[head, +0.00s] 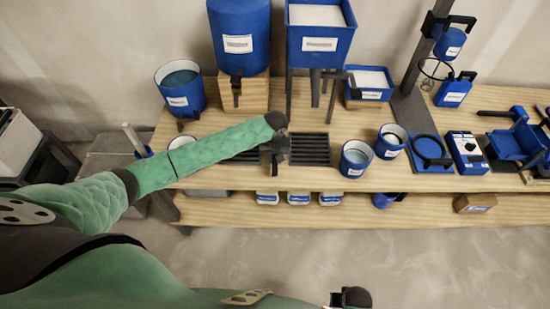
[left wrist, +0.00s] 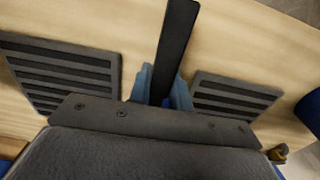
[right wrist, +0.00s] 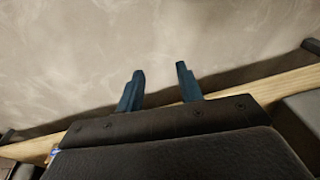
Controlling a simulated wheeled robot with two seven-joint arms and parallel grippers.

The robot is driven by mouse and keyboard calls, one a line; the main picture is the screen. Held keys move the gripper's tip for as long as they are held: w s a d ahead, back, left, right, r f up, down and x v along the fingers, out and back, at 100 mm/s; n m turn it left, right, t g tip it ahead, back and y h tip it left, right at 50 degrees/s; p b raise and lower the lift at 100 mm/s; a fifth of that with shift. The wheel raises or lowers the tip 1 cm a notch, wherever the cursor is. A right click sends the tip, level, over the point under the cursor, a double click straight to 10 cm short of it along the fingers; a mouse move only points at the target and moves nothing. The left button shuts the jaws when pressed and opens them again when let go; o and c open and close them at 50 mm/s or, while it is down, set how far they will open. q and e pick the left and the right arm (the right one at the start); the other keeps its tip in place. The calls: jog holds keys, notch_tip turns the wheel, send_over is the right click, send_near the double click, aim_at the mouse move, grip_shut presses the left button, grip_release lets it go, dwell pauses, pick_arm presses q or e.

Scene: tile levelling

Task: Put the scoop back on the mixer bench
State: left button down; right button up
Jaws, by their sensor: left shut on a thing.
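My left gripper (head: 275,150) is over the wooden mixer bench (head: 225,172), above the dark slotted grates. In the left wrist view its blue fingers (left wrist: 163,88) are shut on a long black bar, which looks like the handle of the scoop (left wrist: 178,40). A bit of blue shows at the bar's near end; the rest of the scoop is hidden by the gripper. I cannot tell whether the scoop touches the bench. My right gripper (right wrist: 160,85) is open and empty, with bare floor beyond its fingers.
A blue bucket (head: 182,103) stands left of the gripper, with blue dispensers (head: 240,42) behind. Blue cups (head: 355,160), a round blue scale plate (head: 430,150) and a control box (head: 466,150) stand to the right. Several white-and-blue tubs (head: 298,198) sit on the lower shelf.

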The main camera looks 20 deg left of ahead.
jog(key=shift+w+r, duration=0.1)
jog(key=shift+r, duration=0.3)
jog(key=shift+a+r, duration=0.1)
pick_arm(q)
jog(key=shift+f, duration=0.35)
jog(key=shift+f, duration=0.35)
jog(key=c, duration=1.2)
grip_release()
jog(key=shift+r, duration=0.1)
jog(key=shift+r, duration=0.35)
jog(key=shift+r+b, duration=0.9)
jog(key=shift+r, duration=2.55)
pick_arm(e)
notch_tip(320, 180, up, 6)
jog(key=w, duration=0.1)
jog(key=shift+a+r, duration=0.15)
jog(key=shift+a, duration=0.2)
